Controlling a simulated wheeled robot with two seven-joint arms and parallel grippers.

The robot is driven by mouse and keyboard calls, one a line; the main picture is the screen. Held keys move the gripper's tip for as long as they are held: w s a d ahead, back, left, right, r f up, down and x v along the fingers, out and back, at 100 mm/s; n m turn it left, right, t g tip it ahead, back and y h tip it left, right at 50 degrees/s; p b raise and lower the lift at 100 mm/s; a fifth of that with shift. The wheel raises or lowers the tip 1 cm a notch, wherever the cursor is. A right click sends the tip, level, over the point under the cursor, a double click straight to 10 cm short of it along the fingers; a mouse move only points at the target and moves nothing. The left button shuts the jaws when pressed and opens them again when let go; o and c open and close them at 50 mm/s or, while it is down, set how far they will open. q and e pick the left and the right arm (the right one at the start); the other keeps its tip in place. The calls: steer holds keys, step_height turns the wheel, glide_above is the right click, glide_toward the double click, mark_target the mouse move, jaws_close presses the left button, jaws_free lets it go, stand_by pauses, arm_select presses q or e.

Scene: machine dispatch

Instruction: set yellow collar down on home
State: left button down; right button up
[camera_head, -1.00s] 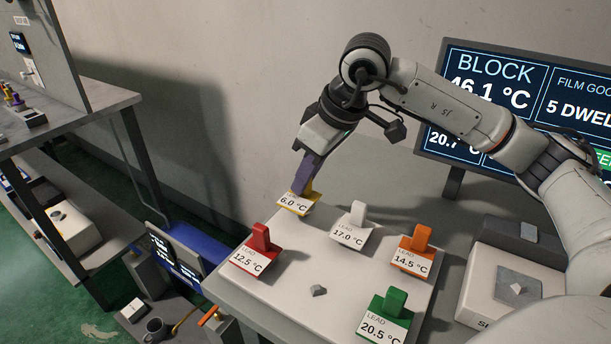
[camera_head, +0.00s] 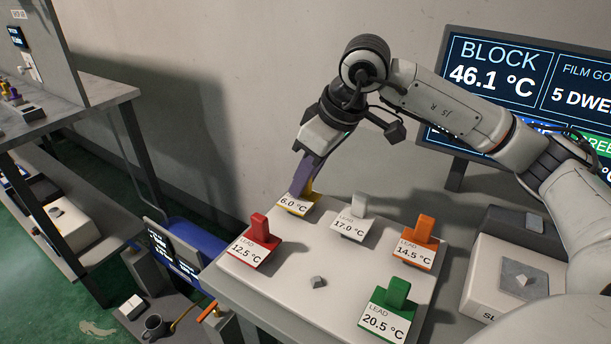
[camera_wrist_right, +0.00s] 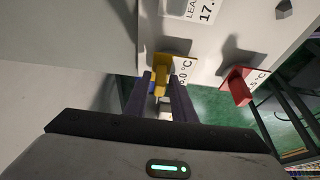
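The yellow collar (camera_head: 308,190), with a 6.0 °C label, is at the far left corner of the white-topped table (camera_head: 285,285). My right gripper (camera_head: 303,193) points down with its purple fingers on the collar's upright. In the right wrist view the yellow collar (camera_wrist_right: 162,68) sits between the fingertips of my right gripper (camera_wrist_right: 161,82), which are shut on it. I cannot tell whether its underside touches the table. The place called home is not marked visibly; the collar and gripper may hide it. My left gripper is not in view.
Red (camera_head: 260,228), white (camera_head: 360,204), orange (camera_head: 424,228) and green (camera_head: 397,292) labelled collars stand on the table. A small grey piece (camera_head: 319,282) lies in the middle. A monitor (camera_head: 500,75) stands behind, and a grey-white device (camera_head: 515,275) sits at right.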

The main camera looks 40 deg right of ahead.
steer(key=shift+o, duration=0.9)
